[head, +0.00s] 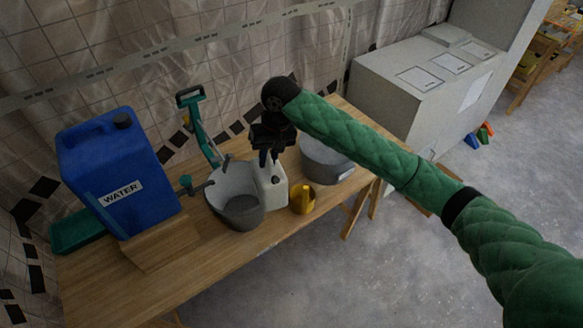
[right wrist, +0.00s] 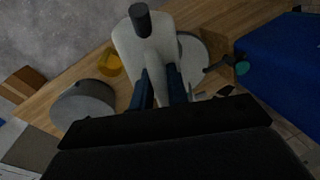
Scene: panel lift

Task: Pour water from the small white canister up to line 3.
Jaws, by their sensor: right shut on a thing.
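The small white canister (head: 272,188) stands between two grey buckets in the head view, partly hidden by my right gripper (head: 268,152). The gripper comes from above and is shut on its top part. In the right wrist view the white canister (right wrist: 145,48) with its dark cap (right wrist: 139,17) shows between the fingers (right wrist: 160,85). The left grey bucket (head: 238,208) is directly beside the canister, its inside partly in view. I cannot make out any line marks on it. My left gripper is not in view.
A blue water container (head: 105,170) lies tilted on a wooden block (head: 160,242) at left. A yellow cup (head: 303,199) stands at the table's front edge. A second grey bucket (head: 325,162) is at right. A green-handled tool (head: 200,130) leans at the back. Bare table (head: 110,285) shows front left.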

